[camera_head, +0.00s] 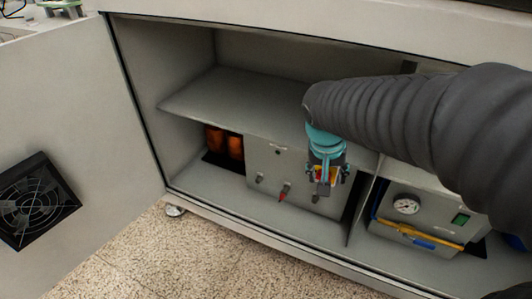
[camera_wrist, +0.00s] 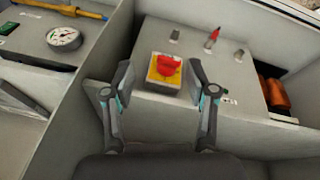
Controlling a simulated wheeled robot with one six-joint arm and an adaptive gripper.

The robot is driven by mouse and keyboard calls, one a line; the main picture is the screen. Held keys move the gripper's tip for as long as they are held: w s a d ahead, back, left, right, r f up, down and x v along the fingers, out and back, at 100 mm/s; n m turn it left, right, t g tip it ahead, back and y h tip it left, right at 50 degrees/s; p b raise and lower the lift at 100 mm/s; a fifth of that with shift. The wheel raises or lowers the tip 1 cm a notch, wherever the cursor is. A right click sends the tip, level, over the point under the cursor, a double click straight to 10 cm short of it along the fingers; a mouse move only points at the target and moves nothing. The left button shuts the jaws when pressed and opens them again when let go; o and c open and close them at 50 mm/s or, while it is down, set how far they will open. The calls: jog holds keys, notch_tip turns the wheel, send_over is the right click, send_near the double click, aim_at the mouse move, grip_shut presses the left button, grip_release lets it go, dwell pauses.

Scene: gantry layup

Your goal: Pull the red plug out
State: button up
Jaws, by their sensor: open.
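The red plug (camera_head: 283,194) is small and sits on the front of a grey box (camera_head: 265,166) in the open cabinet, between two grey connectors. In the wrist view the red plug (camera_wrist: 212,39) stands beyond and right of my fingers. My gripper (camera_head: 324,178) is open and empty, in front of the box, to the right of the plug. In the wrist view my gripper (camera_wrist: 160,75) has its fingers on either side of a red rotary knob (camera_wrist: 167,65) on a yellow plate. I cannot tell how close they are to the knob.
A shelf (camera_head: 235,95) lies above the box. A divider separates it from a unit with a gauge (camera_head: 406,204) and a yellow-handled tool (camera_head: 418,233). Orange cylinders (camera_head: 224,142) stand left. The open door with a fan (camera_head: 37,202) is far left.

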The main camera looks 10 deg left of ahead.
jog(key=w+a+f+h+p, duration=0.1)
jog(key=w+a+f+p, duration=0.1)
jog(key=w+a+f, duration=0.3)
jog(key=m+h+p, duration=0.2)
send_near(283, 191)
jog(key=b+x, duration=0.1)
jog(key=x, duration=0.8)
jog(key=shift+w+f, duration=0.1)
jog(key=shift+f, duration=0.2)
grip_shut()
